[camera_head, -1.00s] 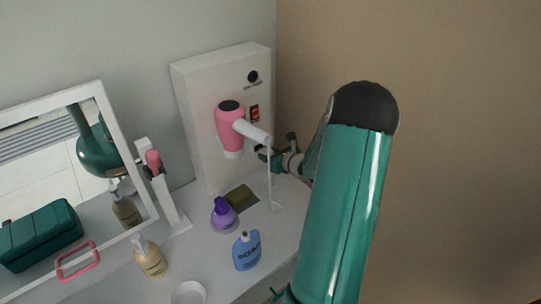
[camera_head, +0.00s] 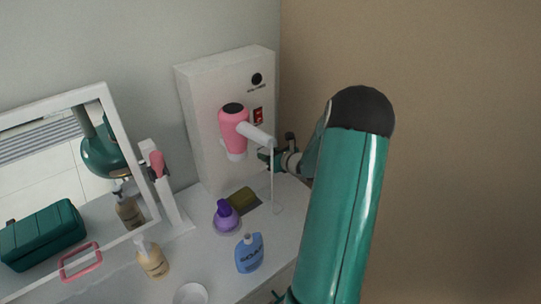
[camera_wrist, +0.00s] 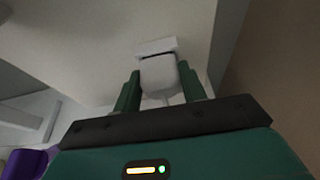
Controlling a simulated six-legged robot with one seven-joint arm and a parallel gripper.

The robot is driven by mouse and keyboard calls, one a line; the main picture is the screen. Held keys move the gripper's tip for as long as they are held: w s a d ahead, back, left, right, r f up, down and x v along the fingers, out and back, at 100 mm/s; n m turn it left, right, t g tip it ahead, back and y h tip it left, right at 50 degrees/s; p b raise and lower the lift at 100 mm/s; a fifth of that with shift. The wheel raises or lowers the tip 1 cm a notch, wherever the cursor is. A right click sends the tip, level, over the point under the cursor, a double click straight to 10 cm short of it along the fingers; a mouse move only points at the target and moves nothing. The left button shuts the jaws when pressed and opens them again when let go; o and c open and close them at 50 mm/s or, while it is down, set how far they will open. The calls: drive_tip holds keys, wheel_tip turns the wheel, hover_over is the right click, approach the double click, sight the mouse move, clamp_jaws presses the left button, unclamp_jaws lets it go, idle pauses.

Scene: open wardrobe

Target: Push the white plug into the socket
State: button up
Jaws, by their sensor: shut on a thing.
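My gripper (camera_head: 268,157) is beside the lower right part of a white box (camera_head: 203,130) on the counter, partly behind the hair dryer's nozzle in the head view. In the wrist view my gripper (camera_wrist: 160,76) has its green fingers on both sides of the white plug (camera_wrist: 158,80), gripping it. The plug's wider far end (camera_wrist: 156,47) points at a pale surface. Whether it touches that surface I cannot tell. The plug is hidden in the head view. I cannot make out a socket for certain in either view.
A pink hair dryer (camera_head: 232,124) is on the box's front, with a red switch (camera_head: 258,115) and black round part (camera_head: 257,79) nearby. A white cord (camera_head: 272,180) hangs down. A purple bottle (camera_head: 226,217), blue soap bottle (camera_head: 249,254) and beige bottle (camera_head: 152,261) stand in front.

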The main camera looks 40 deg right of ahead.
drive_tip(key=o, duration=1.2)
drive_tip(key=v, duration=1.3)
drive_tip(key=shift+s+a+r, duration=0.1)
drive_tip(key=shift+s+r, duration=0.05)
drive_tip(key=shift+s, duration=0.2)
drive_tip(key=shift+a, duration=0.1)
